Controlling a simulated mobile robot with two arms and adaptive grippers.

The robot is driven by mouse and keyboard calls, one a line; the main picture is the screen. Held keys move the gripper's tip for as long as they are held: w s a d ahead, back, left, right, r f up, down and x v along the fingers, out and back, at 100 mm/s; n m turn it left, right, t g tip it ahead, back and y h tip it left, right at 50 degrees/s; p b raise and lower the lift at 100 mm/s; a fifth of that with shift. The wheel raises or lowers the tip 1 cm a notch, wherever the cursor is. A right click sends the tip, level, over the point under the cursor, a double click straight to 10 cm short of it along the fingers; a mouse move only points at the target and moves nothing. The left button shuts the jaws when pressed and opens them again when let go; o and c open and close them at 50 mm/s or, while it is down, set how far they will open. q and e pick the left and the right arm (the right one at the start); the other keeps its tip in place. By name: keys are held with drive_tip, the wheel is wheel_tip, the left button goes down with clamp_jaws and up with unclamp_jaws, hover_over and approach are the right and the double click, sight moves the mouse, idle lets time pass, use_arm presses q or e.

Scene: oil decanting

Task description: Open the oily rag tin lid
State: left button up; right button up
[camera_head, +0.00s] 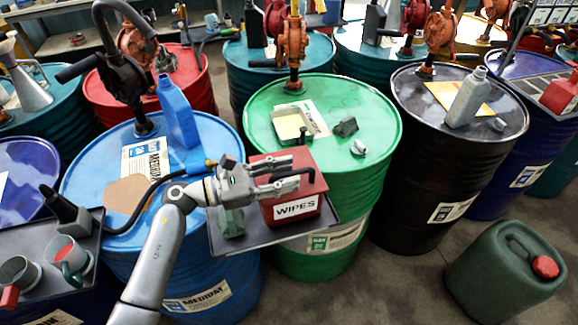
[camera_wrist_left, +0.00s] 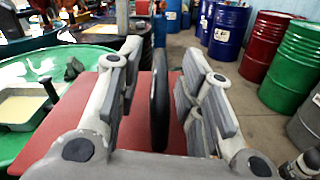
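The oily rag tin is the red box marked WIPES (camera_head: 296,207), standing on a dark tray in the head view, its lid down. My left gripper (camera_head: 294,178) is just above the lid, coming in from the left. In the left wrist view the red lid (camera_wrist_left: 92,103) fills the space below the fingers. A thin black upright piece, seemingly the lid handle (camera_wrist_left: 159,100), stands between the two fingers of the left gripper (camera_wrist_left: 161,55). The fingers are apart, with visible gaps on both sides of it.
A green block (camera_head: 231,222) lies on the tray (camera_head: 262,238) left of the tin. A blue bottle (camera_head: 177,112) stands on the blue drum behind my arm. The green drum (camera_head: 360,100) holds a cream pan (camera_head: 290,126). A green jerrycan (camera_head: 505,270) stands on the floor at right.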

use_arm(q)
drive_tip(key=shift+w+d, duration=0.2)
drive_tip(key=shift+d, duration=0.4)
clamp_jaws()
